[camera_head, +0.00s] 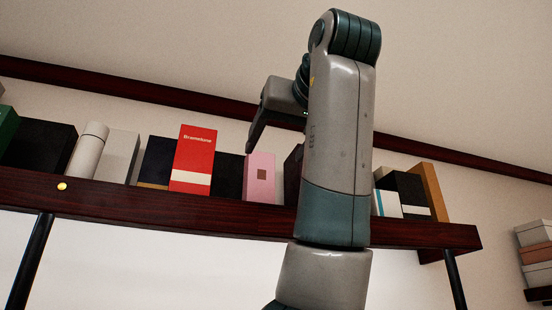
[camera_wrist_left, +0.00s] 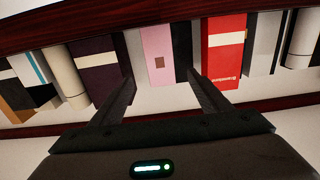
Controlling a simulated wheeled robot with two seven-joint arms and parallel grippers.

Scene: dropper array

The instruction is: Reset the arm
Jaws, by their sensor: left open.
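My left arm rises through the middle of the head view, bent at the top. Its gripper (camera_head: 252,142) points toward the shelf, in front of the boxes. In the left wrist view my left gripper (camera_wrist_left: 161,80) is open and empty, its two fingers spread apart. A pink box (camera_wrist_left: 157,55) with a brown square shows beyond and between the fingers. The pink box also stands on the shelf in the head view (camera_head: 259,177). The arm hides part of the shelf right of it. My right gripper is in neither view.
A dark red wooden shelf (camera_head: 130,203) holds a row of boxes, including a tall red box (camera_head: 194,158), a white cylinder (camera_head: 88,150) and a black box (camera_head: 405,193). Stacked boxes (camera_head: 536,252) stand at the far right.

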